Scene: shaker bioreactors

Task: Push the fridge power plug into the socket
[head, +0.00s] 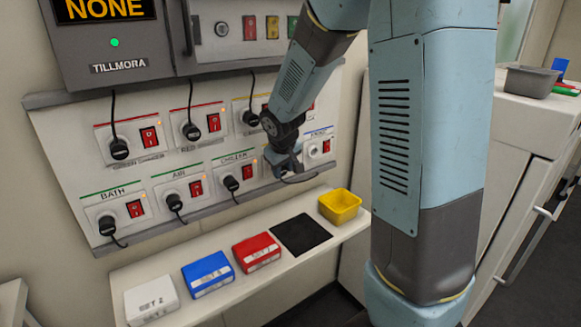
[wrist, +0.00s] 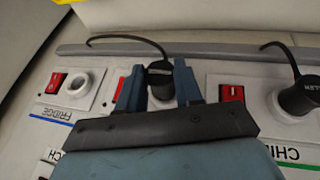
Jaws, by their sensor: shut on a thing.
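The fridge socket (head: 313,150) is a white round ring beside a red switch at the right end of the lower row. It is empty, and also shows at the left of the wrist view (wrist: 83,85) above the upside-down FRIDGE label (wrist: 53,113). My gripper (wrist: 160,88) is shut on a black plug (wrist: 160,70) with a black cable (wrist: 125,38). In the head view my gripper (head: 288,168) is at the panel between the chiller and fridge sockets. The panel behind it is mostly hidden. I cannot tell whether the held plug sits in a socket.
The chiller plug (head: 231,183) is in its socket just left of my gripper. Other plugged sockets fill both rows. The shelf (head: 225,295) below holds white, blue and red boxes, a black mat (head: 300,234) and a yellow bin (head: 340,205). A white counter (head: 490,110) stands right.

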